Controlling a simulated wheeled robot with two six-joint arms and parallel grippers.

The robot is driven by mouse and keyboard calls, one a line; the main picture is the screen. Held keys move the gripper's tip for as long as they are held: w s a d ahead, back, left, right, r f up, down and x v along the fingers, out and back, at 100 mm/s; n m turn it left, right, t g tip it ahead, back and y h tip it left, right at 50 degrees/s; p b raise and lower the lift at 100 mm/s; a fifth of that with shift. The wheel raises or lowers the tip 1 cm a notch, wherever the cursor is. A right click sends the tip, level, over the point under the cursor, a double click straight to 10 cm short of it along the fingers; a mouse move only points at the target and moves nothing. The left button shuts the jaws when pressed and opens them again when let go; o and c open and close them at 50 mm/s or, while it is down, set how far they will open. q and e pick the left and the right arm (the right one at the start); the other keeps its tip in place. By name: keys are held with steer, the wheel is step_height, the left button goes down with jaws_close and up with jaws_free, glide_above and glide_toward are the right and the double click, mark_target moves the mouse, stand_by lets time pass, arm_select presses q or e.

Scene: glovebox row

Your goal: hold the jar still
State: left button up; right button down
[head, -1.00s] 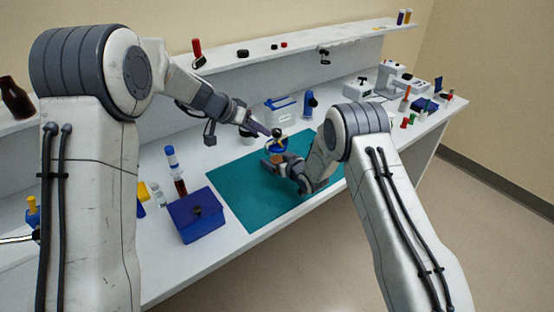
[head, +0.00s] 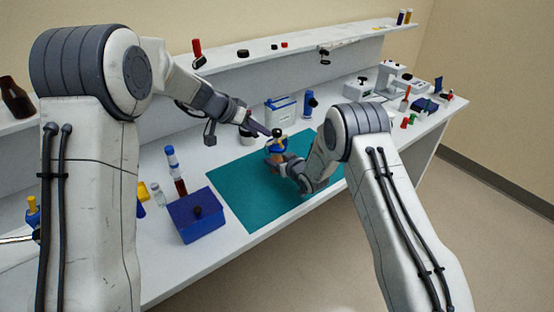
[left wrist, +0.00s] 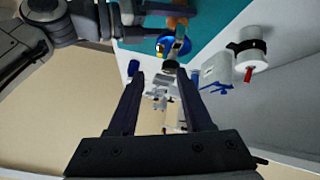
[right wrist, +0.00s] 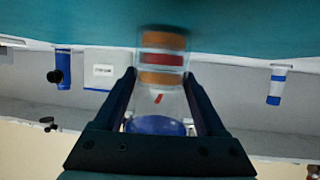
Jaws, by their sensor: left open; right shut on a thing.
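The jar (head: 275,148) stands over the teal mat, with a blue upper part and a dark top. In the right wrist view the jar (right wrist: 161,78) is clear, with orange-brown bands, a red band and blue at its lid end. My right gripper (right wrist: 160,74) is shut on it from both sides. My left gripper (head: 264,131) is open and close to the jar's top. In the left wrist view the jar's blue part (left wrist: 180,46) lies beyond the open, empty fingers (left wrist: 160,75). Its lower part is partly hidden by my right gripper in the head view.
The teal mat (head: 237,188) lies on the white bench. A blue box (head: 195,222) stands at the mat's left edge, near several tubes and vials. A white container (head: 281,111) and a blue device (head: 309,104) stand behind. A shelf (head: 280,55) runs along the back.

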arm_select(q)
steer(key=shift+s+f, duration=0.1)
jaws_close()
steer(key=s+a+f+n+t+h, duration=0.1)
steer(key=s+a+f+n+t, duration=0.1)
steer(key=n, duration=1.5)
steer(key=s+a+f+n+t+h, duration=0.1)
steer(key=s+n, duration=0.4)
steer(key=n, duration=1.3)
step_height(320, 180, down, 3)
steer(key=shift+s+a+r+t, duration=0.15)
steer(key=shift+a+r+t, duration=0.05)
steer(key=shift+a+t, duration=0.55)
